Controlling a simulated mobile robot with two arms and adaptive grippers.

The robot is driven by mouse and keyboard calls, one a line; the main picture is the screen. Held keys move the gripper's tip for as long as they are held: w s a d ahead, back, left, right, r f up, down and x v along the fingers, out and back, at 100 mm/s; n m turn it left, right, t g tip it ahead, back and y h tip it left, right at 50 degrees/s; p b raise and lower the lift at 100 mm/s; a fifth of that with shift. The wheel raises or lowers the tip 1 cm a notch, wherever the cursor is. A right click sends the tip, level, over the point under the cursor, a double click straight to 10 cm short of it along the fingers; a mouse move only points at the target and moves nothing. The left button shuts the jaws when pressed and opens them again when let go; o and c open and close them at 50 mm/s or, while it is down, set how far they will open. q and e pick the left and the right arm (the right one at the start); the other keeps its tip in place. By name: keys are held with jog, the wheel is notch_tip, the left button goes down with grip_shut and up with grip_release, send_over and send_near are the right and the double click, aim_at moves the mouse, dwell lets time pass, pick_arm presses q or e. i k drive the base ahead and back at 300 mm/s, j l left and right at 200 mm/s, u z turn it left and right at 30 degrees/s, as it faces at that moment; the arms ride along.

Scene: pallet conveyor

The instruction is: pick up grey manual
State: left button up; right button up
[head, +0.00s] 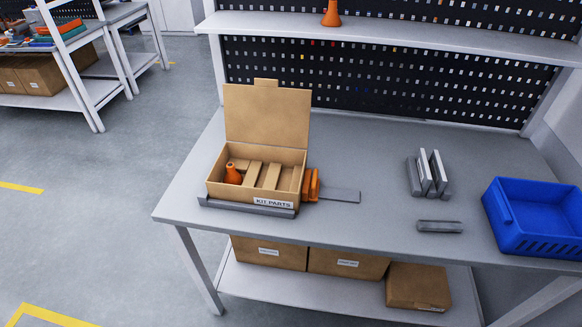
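Two thin upright slabs, grey with pale edges, stand in a small grey rack (413,178) at the right of the table; they look like manuals (437,172). A low grey bar-like piece (438,226) lies in front of the rack. An open cardboard box (227,190) labelled "KIT PARTS" sits on a grey base at the left, lid raised. It has dividers and holds an orange cone-shaped part (233,174). An orange part (311,184) stands at the box's right side, beside a flat grey strip (341,195). Neither gripper is in view.
A blue crate (534,240) stands at the table's right edge. A shelf (400,33) with an orange cone (331,13) and a black perforated panel rise behind. The middle of the grey table (365,150) is largely clear. Cardboard boxes (347,264) sit on the lower shelf.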

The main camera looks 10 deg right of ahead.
aim_at(424, 175)
jog(key=l+z, duration=0.1)
jog(key=z, duration=0.25)
jog(key=l+z, duration=0.15)
jog(key=z, duration=0.25)
jog(key=i+z, duration=0.1)
jog(key=z, duration=0.25)
jog(key=l, duration=0.35)
jog(key=i+l, duration=0.15)
jog(key=l, duration=0.15)
